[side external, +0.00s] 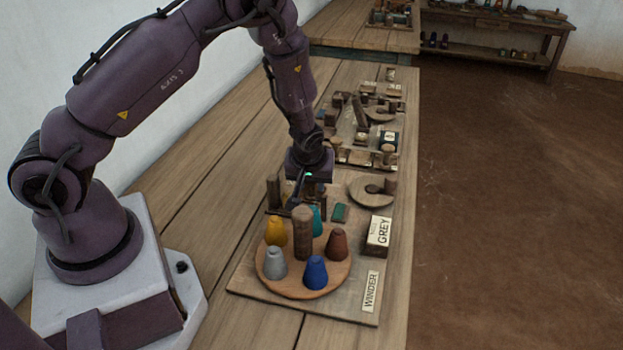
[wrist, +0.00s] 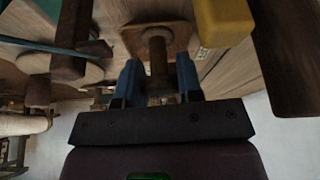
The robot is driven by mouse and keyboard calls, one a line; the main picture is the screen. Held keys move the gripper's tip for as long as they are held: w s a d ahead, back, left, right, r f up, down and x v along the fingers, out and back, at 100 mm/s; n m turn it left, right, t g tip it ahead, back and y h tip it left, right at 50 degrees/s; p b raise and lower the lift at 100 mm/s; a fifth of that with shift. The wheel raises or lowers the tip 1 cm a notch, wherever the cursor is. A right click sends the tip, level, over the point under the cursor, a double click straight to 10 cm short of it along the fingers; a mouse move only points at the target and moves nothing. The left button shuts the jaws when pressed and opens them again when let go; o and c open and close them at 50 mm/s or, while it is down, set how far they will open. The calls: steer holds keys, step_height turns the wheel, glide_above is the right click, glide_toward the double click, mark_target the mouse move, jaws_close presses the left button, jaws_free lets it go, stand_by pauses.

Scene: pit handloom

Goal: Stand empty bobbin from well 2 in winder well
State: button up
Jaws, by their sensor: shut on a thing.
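My gripper (side external: 303,197) is low over the back of the winder board (side external: 340,312), behind the round wooden disc (side external: 327,286). In the wrist view, its two blue fingers (wrist: 158,72) are shut on a brown wooden bobbin (wrist: 158,50), one on each side of the shaft. The bobbin has a squarish end piece and no thread shows on it. In the side view I cannot make it out clearly behind the fingers and cones. I cannot pick out the winder well, nor tell whether the bobbin touches anything below.
Yellow (side external: 276,232), teal (side external: 316,219), red-brown (side external: 337,245), grey (side external: 275,263) and blue (side external: 315,273) cones stand around a tall brown post (side external: 302,234). More boards with parts lie behind; the front-left table is clear.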

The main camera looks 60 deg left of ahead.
steer(key=o, duration=0.9)
steer(key=s+d+r+m+t+h, duration=0.15)
steer(key=s+d+r, duration=0.3)
steer(key=r, duration=0.65)
steer(key=s+d+r+m+h, duration=0.25)
steer(key=s+d+r, duration=0.2)
steer(key=r, duration=0.75)
steer(key=shift+s+d+r+m+t, duration=0.15)
steer(key=shift+s+r+m+t, duration=0.1)
steer(key=shift+s+r+m, duration=1.35)
steer(key=shift+s+d+r+m+t, duration=0.2)
steer(key=shift+s+r+m, duration=0.6)
steer(key=shift+s, duration=1.5)
steer(key=shift+s+d+r+m+t, duration=0.1)
steer(key=shift+s+r+m+t, duration=0.2)
steer(key=shift+s+r+m, duration=1)
steer(key=shift+s+r+n, duration=0.2)
steer(key=shift+s+n, duration=0.3)
steer(key=shift+s, duration=0.15)
